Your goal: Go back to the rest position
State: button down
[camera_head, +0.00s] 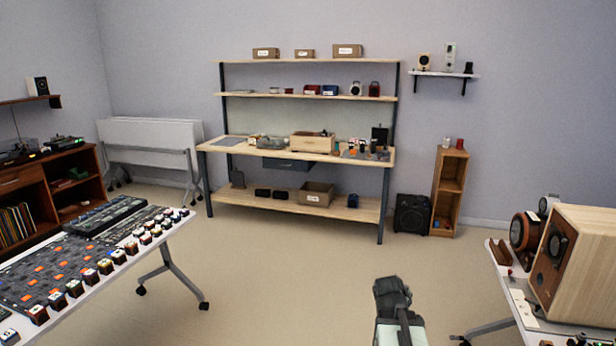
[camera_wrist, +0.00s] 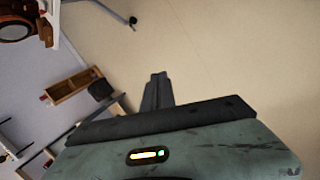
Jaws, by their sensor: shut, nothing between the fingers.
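My gripper (camera_head: 391,290) shows at the bottom of the head view, right of centre, above open floor. In the wrist view my gripper (camera_wrist: 158,80) points out over the bare beige floor. Its dark fingers are together and nothing is held between them. It touches no furniture in either view.
A table with small boxed items (camera_head: 95,285) stands at left, and a table (camera_head: 500,300) with a wooden speaker (camera_head: 575,262) at right. A workbench (camera_head: 220,150) stands at the back, beside a narrow wooden shelf (camera_head: 449,190) and a black speaker (camera_head: 411,215). The middle floor is clear.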

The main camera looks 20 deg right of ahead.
jog(key=w+a+r+y+p, duration=0.1)
jog(key=w+a+y+p, duration=0.15)
jog(key=a, duration=1.35)
jog(key=s+a+m+g+y, duration=0.1)
jog(key=s+a+m+g, duration=0.1)
jog(key=a, duration=0.6)
jog(key=s+a+f+m+g+y, duration=0.1)
jog(key=s+a+m, duration=0.3)
jog(key=a, duration=0.4)
jog(key=shift+s+m+g+y, duration=0.3)
jog(key=shift+s+g+y, duration=0.25)
jog(key=shift+s, duration=0.1)
